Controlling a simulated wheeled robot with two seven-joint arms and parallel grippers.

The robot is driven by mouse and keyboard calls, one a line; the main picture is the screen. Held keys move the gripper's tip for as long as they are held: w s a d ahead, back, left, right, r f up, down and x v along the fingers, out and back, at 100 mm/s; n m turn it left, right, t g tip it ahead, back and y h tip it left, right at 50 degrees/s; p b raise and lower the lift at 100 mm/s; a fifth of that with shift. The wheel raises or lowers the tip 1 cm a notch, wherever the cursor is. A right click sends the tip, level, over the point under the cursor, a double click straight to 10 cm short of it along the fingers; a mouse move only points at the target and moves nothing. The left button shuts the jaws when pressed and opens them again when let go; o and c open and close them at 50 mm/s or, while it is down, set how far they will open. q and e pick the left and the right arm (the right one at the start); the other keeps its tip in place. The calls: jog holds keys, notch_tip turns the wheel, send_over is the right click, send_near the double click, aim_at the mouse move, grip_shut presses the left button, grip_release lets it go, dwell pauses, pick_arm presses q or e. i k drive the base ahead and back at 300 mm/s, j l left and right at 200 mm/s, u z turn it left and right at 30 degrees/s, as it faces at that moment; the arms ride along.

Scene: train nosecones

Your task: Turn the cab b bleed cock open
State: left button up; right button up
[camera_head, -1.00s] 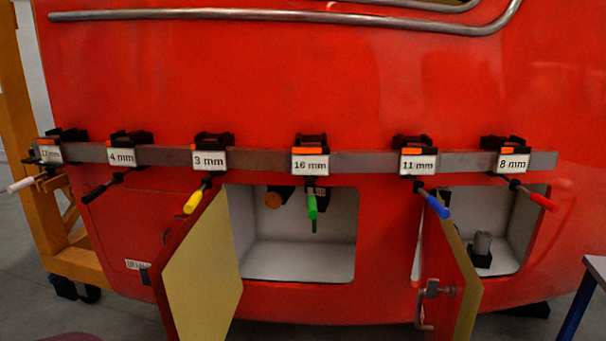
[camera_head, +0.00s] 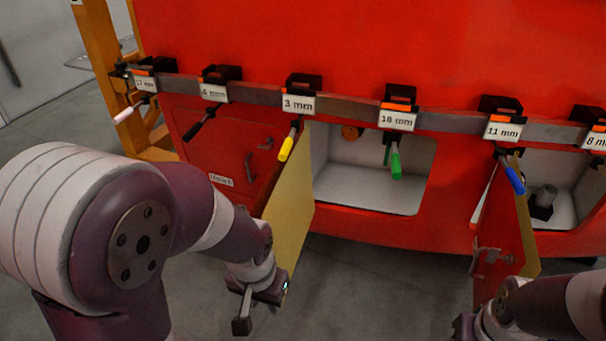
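Two compartments in the red nosecone stand open. The right one (camera_head: 570,214) holds a grey upright cylinder (camera_head: 545,196) on a dark base. I cannot tell which fitting, if any, is the cab b bleed cock. My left gripper (camera_head: 255,308) hangs low in front of the middle door, apart from it; its finger opening is not clear. My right gripper (camera_head: 463,326) is partly cut off at the bottom edge, left of my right wrist; its fingers are hidden.
The open middle door (camera_head: 291,200) and open right door (camera_head: 505,235) jut outward. A closed left panel (camera_head: 225,150) has small handles and a label. Several coloured-handled tools hang from a labelled rail (camera_head: 350,108). A yellow frame (camera_head: 100,50) stands left.

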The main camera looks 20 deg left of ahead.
aim_at(388, 148)
jog(key=i+j+z, duration=0.15)
jog(key=j+z, duration=0.25)
jog(key=j, duration=0.8)
jog(key=j+z, duration=0.4)
jog(key=j, duration=0.75)
jog(key=k, duration=0.05)
